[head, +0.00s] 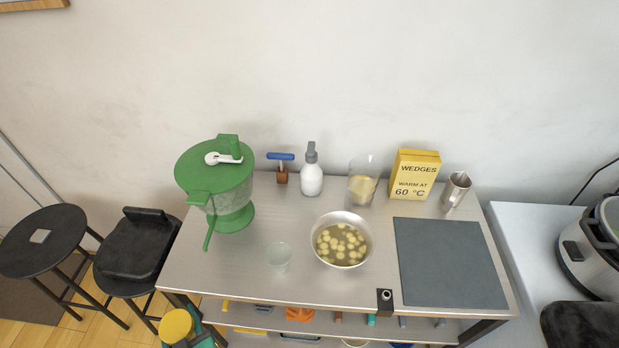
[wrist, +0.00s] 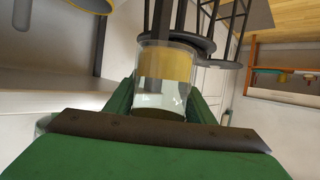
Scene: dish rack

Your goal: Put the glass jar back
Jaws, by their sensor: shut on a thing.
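My gripper (wrist: 162,102), with green fingers, is shut on a clear glass jar (wrist: 164,66) in the wrist view. The jar shows a yellow band in its far half and is clear in the half towards the palm. The fingers cover its sides. In the head view, a round yellow top (head: 178,324) with green beside it shows at the lower left, off the table's front left corner. It seems to be the held jar in my gripper, cut off by the picture's edge.
The metal table (head: 225,277) holds a green lidded pot (head: 215,175), a bowl of pale chunks (head: 342,239), a small glass (head: 279,256), a tall glass (head: 362,180), a white bottle (head: 312,178), a yellow box (head: 414,174) and a dark board (head: 450,262). Black stools (head: 42,240) stand left.

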